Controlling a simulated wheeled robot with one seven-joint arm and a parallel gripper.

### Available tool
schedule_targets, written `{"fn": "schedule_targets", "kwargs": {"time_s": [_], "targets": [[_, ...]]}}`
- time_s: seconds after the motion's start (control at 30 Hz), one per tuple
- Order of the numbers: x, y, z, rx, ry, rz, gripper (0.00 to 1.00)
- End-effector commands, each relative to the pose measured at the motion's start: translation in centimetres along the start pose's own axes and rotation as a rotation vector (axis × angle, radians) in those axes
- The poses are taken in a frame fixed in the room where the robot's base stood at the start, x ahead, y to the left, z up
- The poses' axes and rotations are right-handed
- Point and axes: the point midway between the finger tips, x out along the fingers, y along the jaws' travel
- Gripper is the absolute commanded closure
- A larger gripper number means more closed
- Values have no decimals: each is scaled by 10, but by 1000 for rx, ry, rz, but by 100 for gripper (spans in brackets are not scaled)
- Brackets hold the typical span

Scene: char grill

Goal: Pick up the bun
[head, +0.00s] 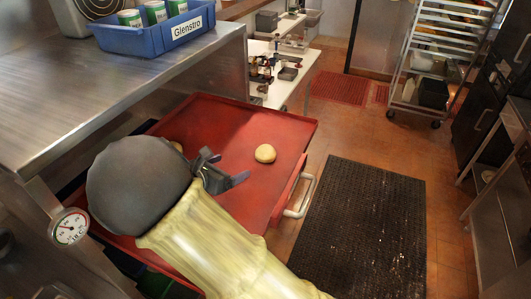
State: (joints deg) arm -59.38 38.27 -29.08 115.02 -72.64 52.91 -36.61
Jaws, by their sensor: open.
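A round, pale golden bun (265,153) lies on the red tray-like top (290,128) of a cart, right of my gripper. Another round, tan piece (177,147) shows on the same red surface, partly hidden behind my arm. My gripper (238,178) is open and empty, with dark fingers pointing right. It appears over the red top, a little left of and nearer than the bun, apart from it in the picture. Its exact height above the surface is hard to tell.
A steel counter (120,85) stands at the left, holding a blue bin (155,40) labelled Glenstro. A round dial gauge (70,228) is at lower left. A black floor mat (365,230) lies right of the cart. A tray rack (440,60) stands at the back right.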

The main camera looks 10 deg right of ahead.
Motion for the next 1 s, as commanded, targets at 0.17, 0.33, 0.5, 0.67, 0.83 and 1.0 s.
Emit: {"fn": "schedule_targets", "kwargs": {"time_s": [0.17, 0.33, 0.5, 0.67, 0.83, 1.0], "targets": [[32, -2, 3, -1, -2, -7, 13], [62, -2, 3, -1, -1, -7, 13], [91, -2, 3, -1, 0, -6, 13], [108, -2, 1, 1, 1, -3, 13], [110, -2, 0, 2, 1, -2, 13], [110, -2, 1, 2, 1, -2, 13]]}}
